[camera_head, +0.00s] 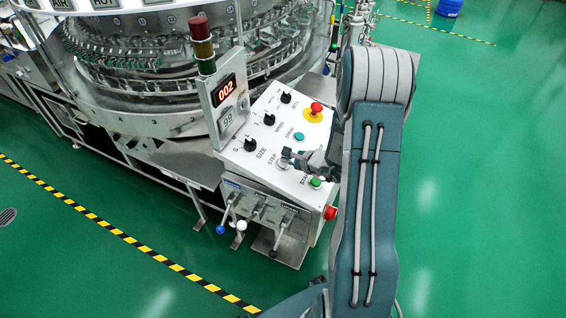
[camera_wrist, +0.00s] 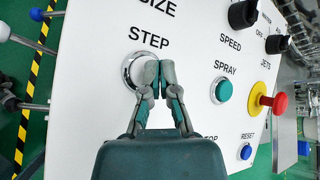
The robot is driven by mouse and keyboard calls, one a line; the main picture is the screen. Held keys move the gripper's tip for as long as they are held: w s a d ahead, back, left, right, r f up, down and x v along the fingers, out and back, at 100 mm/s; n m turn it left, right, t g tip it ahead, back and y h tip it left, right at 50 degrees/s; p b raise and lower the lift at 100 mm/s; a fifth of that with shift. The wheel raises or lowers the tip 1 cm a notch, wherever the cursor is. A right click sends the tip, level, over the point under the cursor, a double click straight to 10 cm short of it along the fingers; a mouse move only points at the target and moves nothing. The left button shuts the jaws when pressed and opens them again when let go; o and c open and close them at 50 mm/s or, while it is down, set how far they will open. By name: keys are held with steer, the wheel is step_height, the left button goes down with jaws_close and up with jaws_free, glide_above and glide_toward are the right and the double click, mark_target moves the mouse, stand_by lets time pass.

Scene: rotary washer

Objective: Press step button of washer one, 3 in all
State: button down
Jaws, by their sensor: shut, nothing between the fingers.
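The white control panel (camera_head: 262,150) of the washer stands at the middle of the head view, with a red display (camera_head: 225,90) reading 002 at its left. The step button (camera_wrist: 136,70) is a round button with a metal ring under the word STEP in the wrist view. My gripper (camera_wrist: 160,75) is shut and empty, its fingertips over the right part of the step button. I cannot tell whether they touch it.
Close by are a teal spray button (camera_wrist: 223,90), a red and yellow emergency knob (camera_wrist: 266,99), a blue reset button (camera_wrist: 245,151) and black dials (camera_wrist: 243,14). A green start button (camera_head: 316,182) and a red side knob (camera_head: 330,212) are near my arm. Levers (camera_head: 258,212) stick out below the panel.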

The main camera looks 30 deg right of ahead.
steer(key=shift+s+r, duration=0.1)
steer(key=shift+r, duration=0.25)
steer(key=r, duration=0.3)
steer(key=s+d+r, duration=0.1)
steer(key=shift+r, duration=0.4)
stand_by(0.6)
